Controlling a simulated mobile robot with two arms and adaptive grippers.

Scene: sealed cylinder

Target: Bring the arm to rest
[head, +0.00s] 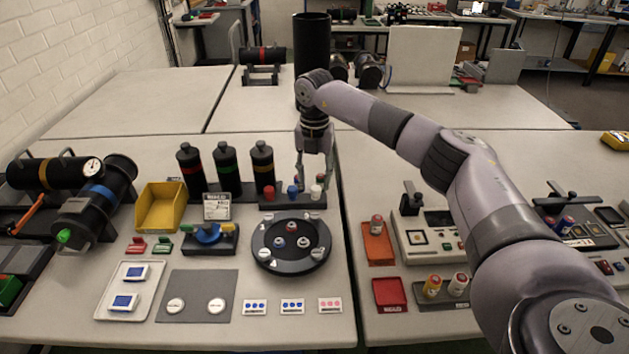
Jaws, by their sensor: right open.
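My right arm reaches in from the lower right across the right-hand table. Its right gripper (315,186) points down and is open, over the back of the left-hand work table. It is just above or beside a dark rack with small red, blue and white capped pieces (293,191). I cannot tell whether a fingertip touches a piece. Nothing shows held between the fingers. My left gripper is not in view.
A round black dish (291,244) lies in front of the gripper. Three black bottles (225,167) stand left of it, near a yellow bin (160,207). A tall black cylinder (312,42) stands behind.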

